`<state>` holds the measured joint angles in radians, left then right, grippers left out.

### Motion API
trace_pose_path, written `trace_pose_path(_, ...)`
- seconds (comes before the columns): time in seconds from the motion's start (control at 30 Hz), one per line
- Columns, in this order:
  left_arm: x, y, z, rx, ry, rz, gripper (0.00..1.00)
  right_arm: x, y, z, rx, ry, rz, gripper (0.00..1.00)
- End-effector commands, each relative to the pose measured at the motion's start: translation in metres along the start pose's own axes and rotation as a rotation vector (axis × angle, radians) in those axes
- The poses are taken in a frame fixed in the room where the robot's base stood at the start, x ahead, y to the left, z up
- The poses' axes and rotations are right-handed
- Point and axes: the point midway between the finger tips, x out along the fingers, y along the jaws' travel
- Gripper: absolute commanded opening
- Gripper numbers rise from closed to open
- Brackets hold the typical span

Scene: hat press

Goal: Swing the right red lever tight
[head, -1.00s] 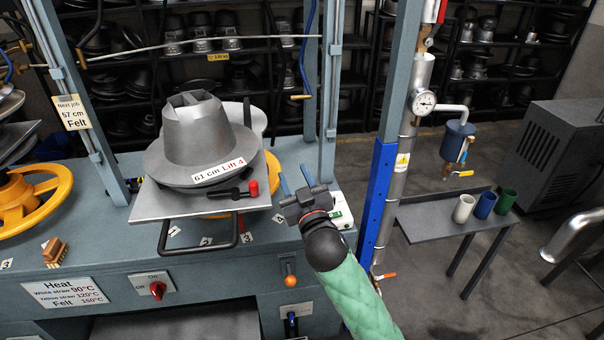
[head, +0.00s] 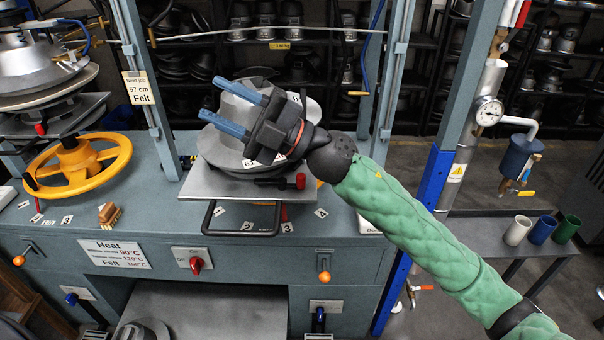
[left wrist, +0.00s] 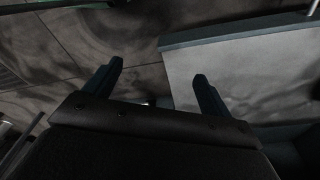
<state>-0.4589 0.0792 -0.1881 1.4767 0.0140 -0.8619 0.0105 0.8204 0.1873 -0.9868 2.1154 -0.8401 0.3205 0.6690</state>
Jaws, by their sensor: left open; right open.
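The right red lever (head: 299,181) is a short dark handle with a red knob, at the front right edge of the right press plate (head: 222,187). A grey hat block (head: 240,110) stands on this plate, partly hidden. My right gripper (head: 211,99) is open, in front of the hat block in the picture, above and left of the lever and apart from it. Its fingers point left. I cannot tell whether they touch the block. My left gripper (left wrist: 158,70) is open and empty in the left wrist view, over dim floor; it is not in the head view.
A left press has a yellow handwheel (head: 124,150) and its own red-knobbed lever (head: 40,129). A black bar handle (head: 238,233) juts below the right plate. Blue-grey uprights (head: 392,80) flank the press. Cups (head: 541,230) stand on a side table at right.

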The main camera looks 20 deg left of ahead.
Motion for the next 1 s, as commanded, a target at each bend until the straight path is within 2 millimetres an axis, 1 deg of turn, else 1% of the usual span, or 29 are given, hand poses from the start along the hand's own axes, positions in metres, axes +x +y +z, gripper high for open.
trace_pose_path(0.03,0.0,-0.001,0.0,0.001,0.0,-0.002,0.83,0.008,-0.007,-0.005,-0.02,0.04,-0.065,0.4)
trace_pose_path(0.1,0.0,-0.004,0.0,0.002,0.0,-0.004,0.83,0.015,-0.02,-0.011,-0.04,0.093,-0.155,0.4)
trace_pose_path(0.2,0.0,-0.007,0.0,0.005,0.0,-0.008,0.83,0.022,-0.038,-0.018,-0.067,0.16,-0.289,0.4)
trace_pose_path(0.33,0.0,-0.013,0.002,0.009,-0.002,-0.013,0.83,0.023,-0.062,-0.023,-0.101,0.235,-0.472,0.4)
trace_pose_path(0.47,0.0,-0.016,0.002,0.01,-0.002,-0.016,0.83,0.016,-0.084,-0.022,-0.13,0.291,-0.664,0.4)
trace_pose_path(0.6,0.0,-0.014,0.002,0.009,-0.002,-0.015,0.83,0.0,-0.103,-0.015,-0.159,0.329,-0.878,0.4)
trace_pose_path(0.73,0.0,-0.01,0.001,0.006,-0.001,-0.01,0.83,-0.021,-0.114,-0.003,-0.185,0.343,-1.083,0.4)
trace_pose_path(0.87,0.0,-0.003,-0.001,0.001,0.001,-0.003,0.83,-0.046,-0.116,0.013,-0.207,0.335,-1.292,0.4)
trace_pose_path(1.0,0.0,0.003,-0.002,-0.002,0.002,0.003,0.83,-0.076,-0.108,0.034,-0.227,0.299,-1.519,0.4)
